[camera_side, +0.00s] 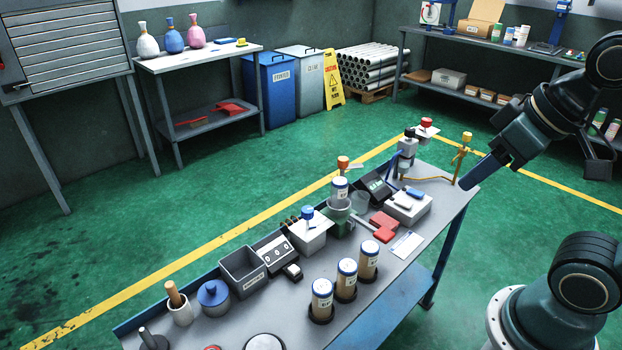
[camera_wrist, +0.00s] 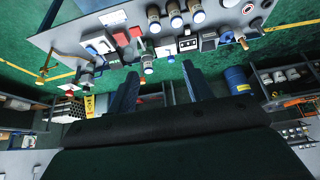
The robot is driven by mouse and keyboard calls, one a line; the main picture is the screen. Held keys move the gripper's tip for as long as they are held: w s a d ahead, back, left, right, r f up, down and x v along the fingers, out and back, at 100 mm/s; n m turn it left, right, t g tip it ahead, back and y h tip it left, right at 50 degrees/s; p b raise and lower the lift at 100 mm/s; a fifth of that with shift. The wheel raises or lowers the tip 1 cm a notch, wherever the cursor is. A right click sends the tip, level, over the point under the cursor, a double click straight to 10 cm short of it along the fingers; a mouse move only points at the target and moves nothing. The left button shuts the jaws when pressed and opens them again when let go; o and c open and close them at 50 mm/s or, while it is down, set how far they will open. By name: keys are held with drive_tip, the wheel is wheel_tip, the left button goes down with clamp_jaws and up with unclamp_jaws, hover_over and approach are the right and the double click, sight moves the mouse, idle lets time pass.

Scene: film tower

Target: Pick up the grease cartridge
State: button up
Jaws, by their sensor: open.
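Several tan cylinders with white bands and blue-rimmed tops look like grease cartridges. Three stand upright in black ring holders along the bench's front edge: a near one (camera_side: 321,299), a middle one (camera_side: 346,280) and a far one (camera_side: 368,260). Another cartridge (camera_side: 339,190) stands in a grey-green cup further back. In the wrist view, the row of three (camera_wrist: 175,14) is at the top, and a similar top (camera_wrist: 148,64) shows below. My gripper (camera_side: 468,184) is at the bench's far right end, well away from the cartridges. In the wrist view its fingers (camera_wrist: 160,82) are apart and empty.
The bench (camera_side: 300,277) also holds an open grey bin (camera_side: 243,270), a blue-lidded pot (camera_side: 213,295), a control box (camera_side: 278,252), a red block (camera_side: 383,225), a white box (camera_side: 408,207) and a yellow figure-like stand (camera_side: 463,155). Green floor surrounds the bench.

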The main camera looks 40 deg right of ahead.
drive_tip(key=o, duration=0.4)
drive_tip(key=w+d+r+m+g, duration=0.15)
drive_tip(key=w+m, duration=0.25)
drive_tip(key=w, duration=0.6)
drive_tip(key=w+d+r+m+g, duration=0.15)
drive_tip(key=w+m, duration=0.25)
drive_tip(key=w, duration=0.5)
drive_tip(key=w+d+f+m+g, duration=0.1)
drive_tip(key=w+d+f+m, duration=0.1)
drive_tip(key=w+f, duration=0.3)
drive_tip(key=w+d+f+m+g+y, duration=0.1)
drive_tip(key=w+d+f+m, duration=0.2)
drive_tip(key=w+f, duration=0.3)
drive_tip(key=w+d+f+m, duration=0.2)
drive_tip(key=w+d+f, duration=0.1)
drive_tip(key=w+f, duration=0.2)
drive_tip(key=shift+w+d+f+m+g, duration=0.15)
drive_tip(key=shift+w+d+m+g, duration=0.25)
drive_tip(key=shift+f, duration=0.1)
